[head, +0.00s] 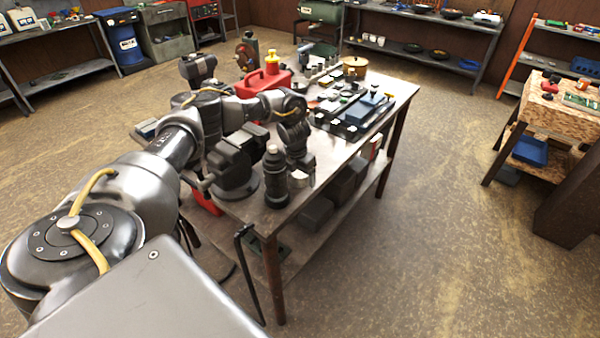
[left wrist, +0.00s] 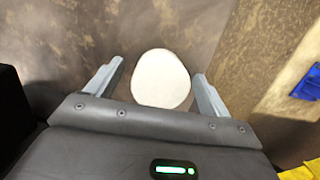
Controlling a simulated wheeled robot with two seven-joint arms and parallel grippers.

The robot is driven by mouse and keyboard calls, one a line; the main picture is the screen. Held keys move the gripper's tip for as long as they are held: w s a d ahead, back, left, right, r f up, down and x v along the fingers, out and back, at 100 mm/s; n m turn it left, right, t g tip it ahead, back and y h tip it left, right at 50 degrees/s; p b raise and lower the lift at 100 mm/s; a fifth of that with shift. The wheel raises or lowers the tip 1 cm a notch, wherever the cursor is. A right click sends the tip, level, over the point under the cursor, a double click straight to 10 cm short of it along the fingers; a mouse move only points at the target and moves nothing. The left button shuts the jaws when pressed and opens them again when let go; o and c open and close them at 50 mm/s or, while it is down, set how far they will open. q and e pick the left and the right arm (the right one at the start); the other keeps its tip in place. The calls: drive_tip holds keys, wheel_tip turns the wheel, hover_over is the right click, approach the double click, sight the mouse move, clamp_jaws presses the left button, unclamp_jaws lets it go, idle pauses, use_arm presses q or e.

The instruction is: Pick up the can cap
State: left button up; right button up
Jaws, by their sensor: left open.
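A pale, round, flat-topped thing, which looks like the can cap (left wrist: 160,79), lies between the two fingers of my left gripper in the left wrist view. In the head view a small whitish cylinder (head: 300,180) shows at the near edge of the workbench, just under my left gripper (head: 301,166). My left gripper points down over it and is open. The fingers stand on either side of the pale thing with a gap, nearer on the right. Its lower edge is hidden by the gripper body. My right gripper is not in view.
A dark bottle (head: 275,178) stands close left of the gripper. A black vise (head: 234,165) is beside it on the workbench (head: 325,162). A red can (head: 263,80) stands further back. Tools and a blue block (head: 362,109) lie to the right. The near right corner is clear.

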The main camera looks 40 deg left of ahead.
use_arm(q)
drive_tip(key=shift+f, duration=0.2)
drive_tip(key=shift+r, duration=0.1)
drive_tip(key=c, duration=1)
